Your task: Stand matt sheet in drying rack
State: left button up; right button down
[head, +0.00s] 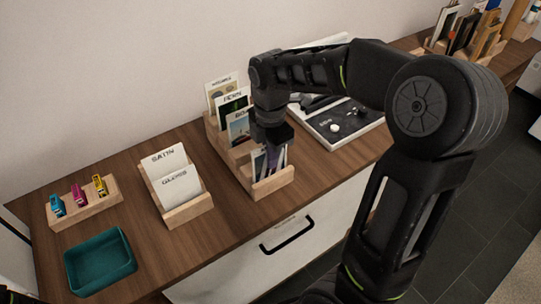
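My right gripper (271,155) points down into the front of a stepped wooden rack (273,184). A small sheet with a dark picture (259,164) stands at the front of this rack, right at the fingers. The wrist hides much of it, and I cannot tell if the fingers grip it. Several printed cards (238,126) stand in the steps behind. A two-slot wooden holder (188,211) to the left bears white sheets lettered SATIN (165,161) and GLOSS (180,188). I can read no sheet lettered matt. My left gripper is out of view.
A wooden block with small coloured clips (82,208) and a teal tray (100,262) are at the left. A flat white-framed panel with knobs (340,127) lies right of the rack, partly behind my arm. More wooden racks (465,42) stand far right.

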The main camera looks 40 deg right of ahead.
jog(key=c, duration=1.6)
grip_release()
jog(key=shift+o, duration=0.2)
jog(key=shift+r, duration=0.1)
notch_tip(320, 180, up, 6)
jog(key=p, duration=0.5)
jog(key=shift+r, duration=0.15)
jog(key=shift+r+p, duration=1.2)
jog(key=shift+r, duration=0.1)
